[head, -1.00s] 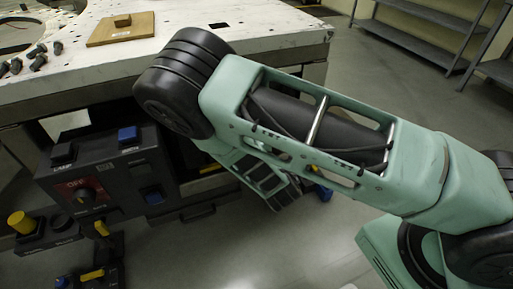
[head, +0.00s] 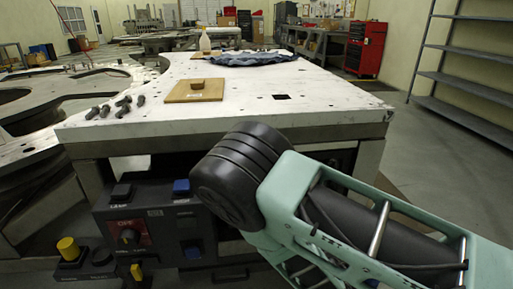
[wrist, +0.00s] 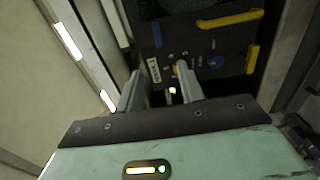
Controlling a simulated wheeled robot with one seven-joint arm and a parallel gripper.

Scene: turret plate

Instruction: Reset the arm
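My arm crosses the lower right of the head view in teal and black, with a dark round joint in front of the table edge. Its end is out of sight there. In the wrist view my gripper (wrist: 160,82) shows two grey fingers with a gap between them and nothing held. Beyond the fingers is a dark panel (wrist: 210,45) with yellow handles and a blue button. I cannot tell how far the fingertips are from it.
A white table (head: 310,105) carries a wooden board (head: 195,91), several dark bolts (head: 123,103) and a blue cloth (head: 245,58). A control box (head: 150,228) stands before it, beside my arm. Shelves (head: 470,80) stand right, with clear floor (head: 415,150) between.

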